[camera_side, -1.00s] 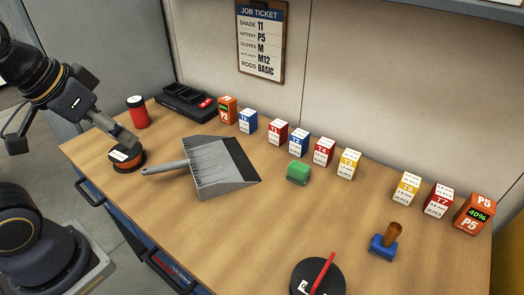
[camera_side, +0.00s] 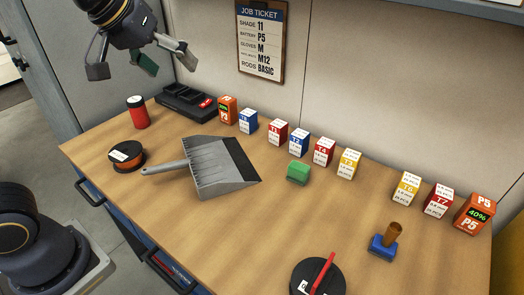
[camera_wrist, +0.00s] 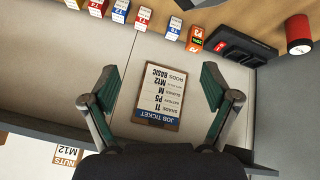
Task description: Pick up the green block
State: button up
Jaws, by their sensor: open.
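The green block (camera_side: 298,172) sits on the wooden bench (camera_side: 330,220) in the side view, between the dustpan (camera_side: 222,180) and the row of small labelled boxes. My gripper (camera_side: 142,68) is high at the upper left of the side view, in the air above the back left of the bench and far from the block. In the wrist view my gripper (camera_wrist: 158,85) has its two fingers spread wide with nothing between them. The job ticket board (camera_wrist: 160,92) shows beyond them on the wall. The green block does not show in the wrist view.
Several labelled boxes, including a red one (camera_side: 323,151), line the back. A black charger (camera_side: 186,103), red canister (camera_side: 137,112) and orange spool (camera_side: 126,156) stand at left. A blue stamp (camera_side: 384,246) and a black dial (camera_side: 317,279) are at front right.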

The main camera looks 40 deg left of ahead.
jog(key=w+d+f, duration=0.3)
jog(key=w+d, duration=0.3)
jog(key=w, duration=0.3)
jog(key=m+g, duration=0.3)
send_over(299, 166)
jog(key=s, duration=0.2)
jog(key=shift+y, duration=0.4)
jog(key=f, duration=2.1)
jog(key=shift+s+d+f, duration=0.1)
jog(key=shift+s+f, duration=0.1)
jog(key=shift+t, duration=0.3)
jog(key=x, duration=0.6)
jog(key=shift+w+r, duration=0.1)
jog(key=c, duration=1.2)
jog(key=shift+r, duration=0.15)
jog(key=shift+c, duration=0.2)
